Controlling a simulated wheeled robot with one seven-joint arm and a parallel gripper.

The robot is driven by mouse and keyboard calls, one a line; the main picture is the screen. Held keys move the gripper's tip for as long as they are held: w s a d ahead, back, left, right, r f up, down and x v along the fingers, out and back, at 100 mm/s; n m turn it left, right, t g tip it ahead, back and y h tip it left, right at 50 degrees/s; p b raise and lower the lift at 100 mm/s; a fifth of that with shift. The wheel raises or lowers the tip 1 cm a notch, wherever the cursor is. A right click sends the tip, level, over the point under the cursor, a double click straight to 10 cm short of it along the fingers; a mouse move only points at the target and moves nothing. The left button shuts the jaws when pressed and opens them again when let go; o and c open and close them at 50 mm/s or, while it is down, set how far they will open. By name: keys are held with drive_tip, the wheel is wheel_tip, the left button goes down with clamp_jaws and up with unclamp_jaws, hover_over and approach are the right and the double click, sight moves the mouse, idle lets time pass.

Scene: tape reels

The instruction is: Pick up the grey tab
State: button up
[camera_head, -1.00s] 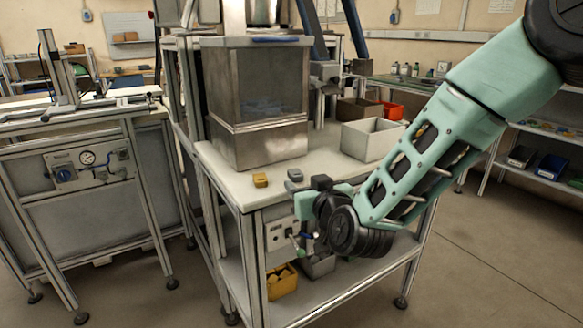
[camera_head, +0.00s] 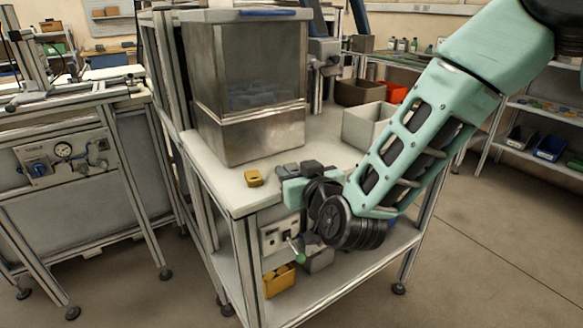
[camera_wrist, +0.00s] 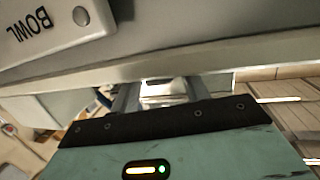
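The grey tab (camera_head: 288,170) lies near the front edge of the white tabletop (camera_head: 335,150), right of a yellow tab (camera_head: 253,178). In the head view my gripper (camera_head: 287,187) is at the table's front edge, just in front of the grey tab, with dark wrist parts close beside it. In the wrist view my gripper's (camera_wrist: 163,84) two fingers stand apart. A pale shape shows between them, too blurred to name. I cannot make out the grey tab for certain in the wrist view. I see nothing held.
A tall metal bin (camera_head: 250,130) stands behind the tabs. A light open box (camera_head: 367,125) stands on the table behind my forearm. In the wrist view a panel marked BOWL (camera_wrist: 50,25) is at upper left. A yellow bin (camera_head: 279,281) sits on the lower shelf.

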drive_tip(key=c, duration=0.7)
drive_tip(key=shift+r, duration=0.1)
drive_tip(key=shift+c, duration=0.2)
